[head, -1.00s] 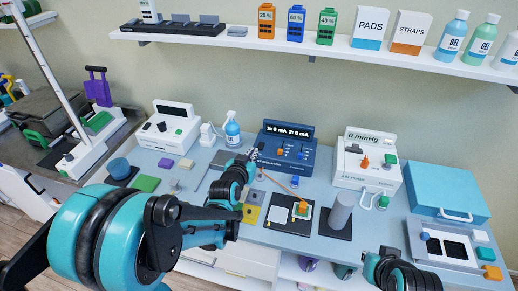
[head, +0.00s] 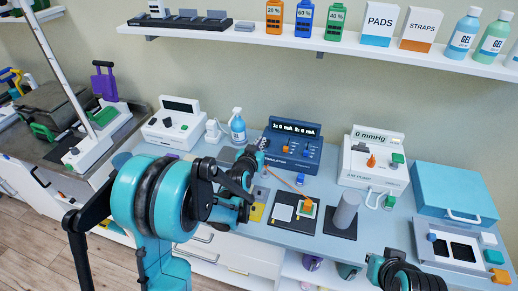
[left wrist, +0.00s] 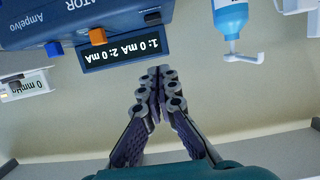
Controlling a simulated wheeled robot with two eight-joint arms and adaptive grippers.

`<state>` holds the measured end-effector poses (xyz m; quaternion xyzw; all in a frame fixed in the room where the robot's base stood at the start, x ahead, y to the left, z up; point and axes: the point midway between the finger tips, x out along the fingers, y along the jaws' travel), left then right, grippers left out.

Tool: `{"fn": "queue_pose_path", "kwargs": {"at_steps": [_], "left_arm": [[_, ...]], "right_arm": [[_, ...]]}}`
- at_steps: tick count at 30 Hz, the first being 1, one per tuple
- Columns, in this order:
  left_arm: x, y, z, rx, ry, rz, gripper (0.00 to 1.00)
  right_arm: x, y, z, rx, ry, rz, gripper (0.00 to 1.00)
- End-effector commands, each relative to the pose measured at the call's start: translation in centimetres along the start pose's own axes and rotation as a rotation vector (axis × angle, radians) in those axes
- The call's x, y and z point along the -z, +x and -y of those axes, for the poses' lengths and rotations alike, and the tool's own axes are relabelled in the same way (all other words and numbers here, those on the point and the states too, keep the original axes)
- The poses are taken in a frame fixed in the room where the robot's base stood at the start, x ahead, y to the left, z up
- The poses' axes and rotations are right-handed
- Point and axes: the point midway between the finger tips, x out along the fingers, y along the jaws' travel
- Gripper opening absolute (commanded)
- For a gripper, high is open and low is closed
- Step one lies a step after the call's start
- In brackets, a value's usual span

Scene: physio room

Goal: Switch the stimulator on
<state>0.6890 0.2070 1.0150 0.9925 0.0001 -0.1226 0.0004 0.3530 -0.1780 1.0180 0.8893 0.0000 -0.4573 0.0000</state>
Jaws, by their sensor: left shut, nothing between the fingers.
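The stimulator (head: 311,158) is a dark blue box on the bench in the head view, with small knobs on its sloped front and a raised display (head: 295,128) reading "1: 0 mA 2: 0 mA". My left gripper (head: 262,145) is at the stimulator's left side, partly covered by my own wrist. In the left wrist view its fingers (left wrist: 158,75) are shut and empty, pointing up the picture. There the stimulator (left wrist: 60,18) shows upside down at top left, with an orange knob (left wrist: 97,36) and a blue one (left wrist: 54,48). I cannot tell whether the fingertips touch it. My right gripper's fingers do not show.
A white pump unit (head: 373,166) stands to the right. A shelf (head: 350,49) runs above along the wall.

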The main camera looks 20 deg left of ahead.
Motion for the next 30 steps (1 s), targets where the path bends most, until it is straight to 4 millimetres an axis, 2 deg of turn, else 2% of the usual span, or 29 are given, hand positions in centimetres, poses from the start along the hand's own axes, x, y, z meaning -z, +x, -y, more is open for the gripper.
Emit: {"fn": "queue_pose_path", "kwargs": {"at_steps": [3, 8, 10, 15, 30], "left_arm": [[-0.3, 2.9, 0.0, -0.001, 0.002, 0.0, 0.0], [-0.5, 5.9, -0.1, -0.001, 0.0, 0.0, 0.0], [-1.9, 6.0, 0.0, 0.0, 0.0, 0.0, 0.0], [-3.5, 6.3, 0.0, 0.0, 0.0, 0.0, 0.0], [-4.1, 6.4, 0.0, 0.0, 0.001, 0.0, 0.0]], "right_arm": [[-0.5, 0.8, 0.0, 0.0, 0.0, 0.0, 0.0], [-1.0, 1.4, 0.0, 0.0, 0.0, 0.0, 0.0], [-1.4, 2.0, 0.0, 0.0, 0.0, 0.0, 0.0], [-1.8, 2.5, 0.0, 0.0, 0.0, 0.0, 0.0], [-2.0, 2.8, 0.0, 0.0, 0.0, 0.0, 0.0]]}}
